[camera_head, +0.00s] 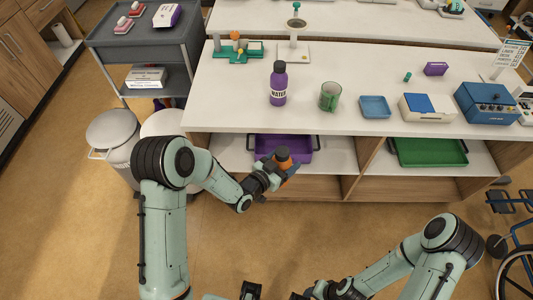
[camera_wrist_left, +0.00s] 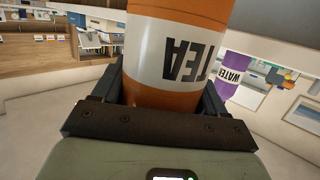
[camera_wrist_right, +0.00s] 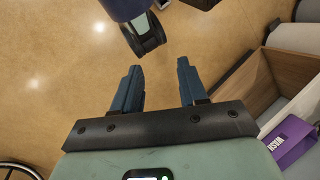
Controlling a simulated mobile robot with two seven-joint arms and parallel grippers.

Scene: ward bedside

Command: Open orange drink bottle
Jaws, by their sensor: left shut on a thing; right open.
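The orange drink bottle (camera_head: 284,162) has a dark cap and is held in front of the counter, above the floor. My left gripper (camera_head: 284,176) is shut around its body. In the left wrist view the orange bottle (camera_wrist_left: 178,55) stands between the fingers, with a white label and dark lettering; its cap is out of that frame. My right gripper (camera_wrist_right: 157,80) is open and empty in the right wrist view, with floor below it. In the head view the right arm is at the bottom edge, well apart from the bottle.
On the white counter (camera_head: 350,119) stand a purple water bottle (camera_head: 278,86), a green mug (camera_head: 330,97), a blue tray (camera_head: 375,107) and a blue box (camera_head: 487,103). Below are a purple tray (camera_head: 284,149) and a green tray (camera_head: 428,153). A wheelchair (camera_head: 518,265) is at right. Open floor lies between the arms.

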